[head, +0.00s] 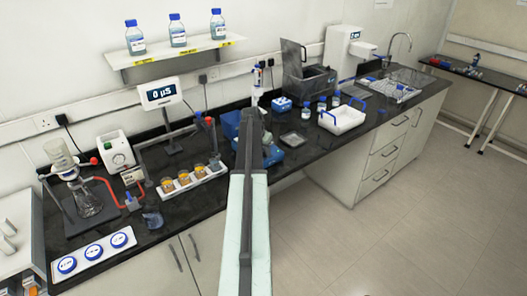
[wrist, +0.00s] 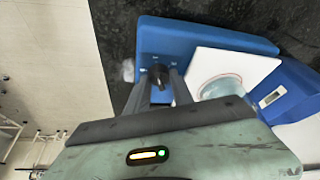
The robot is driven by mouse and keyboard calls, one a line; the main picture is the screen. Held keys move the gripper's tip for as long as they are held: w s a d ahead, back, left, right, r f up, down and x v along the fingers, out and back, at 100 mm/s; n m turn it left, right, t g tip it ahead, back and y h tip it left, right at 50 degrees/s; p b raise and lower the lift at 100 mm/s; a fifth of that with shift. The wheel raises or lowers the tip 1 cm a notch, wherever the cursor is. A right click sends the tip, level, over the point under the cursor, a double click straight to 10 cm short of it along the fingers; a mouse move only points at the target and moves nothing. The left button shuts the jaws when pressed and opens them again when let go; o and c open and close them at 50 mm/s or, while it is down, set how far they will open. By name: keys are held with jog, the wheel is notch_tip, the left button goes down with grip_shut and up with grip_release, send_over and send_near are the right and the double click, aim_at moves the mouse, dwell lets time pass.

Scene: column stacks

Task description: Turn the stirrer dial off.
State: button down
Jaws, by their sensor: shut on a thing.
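The stirrer (wrist: 205,32) is a blue unit with a white top plate (wrist: 225,60), seen in the wrist view. Its black dial (wrist: 158,71) sits on the blue panel at the near left, with small pale marks around it. My gripper (wrist: 161,82) is shut on the dial, one finger on each side. A clear round vessel (wrist: 222,85) stands on the white plate, partly cut off by my gripper body. In the head view the blue stirrer (head: 231,120) shows beside my arm, which hides much of it and the dial.
A rack of amber-filled beakers (head: 186,180) and a conductivity display (head: 160,95) stand left of my arm. A white tray with blue handles (head: 343,120) and blue-capped bottles (head: 321,106) stand to the right. The floor (head: 400,220) is clear.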

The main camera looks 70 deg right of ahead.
jog(key=n+t, duration=0.1)
jog(key=n, duration=0.2)
jog(key=shift+s, duration=0.15)
jog(key=n, duration=0.2)
jog(key=n+t, duration=0.1)
jog(key=n, duration=0.1)
jog(key=shift+s+t+y, duration=0.1)
jog(key=shift+t+y, duration=0.2)
jog(key=n+t, duration=0.1)
jog(key=n, duration=0.2)
jog(key=n+y, duration=0.1)
jog(key=n, duration=0.2)
jog(key=shift+s+d+t+y, duration=0.1)
jog(key=shift+d+t+y, duration=0.05)
jog(key=shift+t+y, duration=0.2)
jog(key=shift+n, duration=0.4)
jog(key=c, duration=1.4)
grip_release()
